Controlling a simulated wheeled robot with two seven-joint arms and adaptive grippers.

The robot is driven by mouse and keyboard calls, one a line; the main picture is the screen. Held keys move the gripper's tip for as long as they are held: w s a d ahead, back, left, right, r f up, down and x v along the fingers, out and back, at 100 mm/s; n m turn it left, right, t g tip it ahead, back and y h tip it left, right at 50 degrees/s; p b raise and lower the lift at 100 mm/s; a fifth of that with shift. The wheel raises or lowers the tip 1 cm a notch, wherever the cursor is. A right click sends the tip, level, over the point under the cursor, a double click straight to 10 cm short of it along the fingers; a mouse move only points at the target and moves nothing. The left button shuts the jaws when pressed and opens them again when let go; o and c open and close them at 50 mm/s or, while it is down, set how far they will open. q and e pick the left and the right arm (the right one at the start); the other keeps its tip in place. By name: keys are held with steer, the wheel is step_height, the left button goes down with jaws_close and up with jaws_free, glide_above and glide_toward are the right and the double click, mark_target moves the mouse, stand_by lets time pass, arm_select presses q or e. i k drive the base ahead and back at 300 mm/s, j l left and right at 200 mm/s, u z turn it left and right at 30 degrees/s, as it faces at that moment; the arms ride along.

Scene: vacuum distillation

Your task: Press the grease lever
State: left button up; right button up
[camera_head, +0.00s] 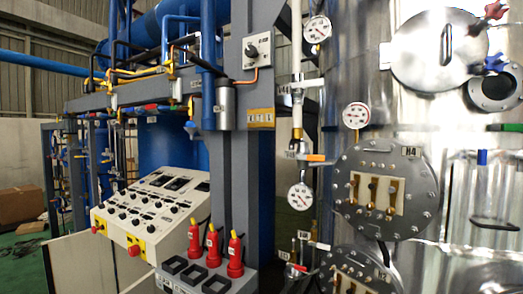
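Several handles and red parts show, and I cannot tell for certain which one is the grease lever. A small red-handled valve (297,267) is lower on that side. Neither of my grippers is in view.
A sloped white control panel (160,205) with knobs and red buttons stands left of the red fittings. Black square frames (190,273) lie in front of them. A shiny metal vessel with a round flange (386,190) and gauges (300,197) fills the right. Open floor (22,245) shows far left.

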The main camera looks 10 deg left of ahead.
mark_target(193, 58)
steer(key=k+l+u, duration=0.25)
steer(key=u, duration=0.15)
steer(key=k+l+u, duration=0.15)
steer(key=k+u, duration=0.3)
steer(key=i, duration=0.1)
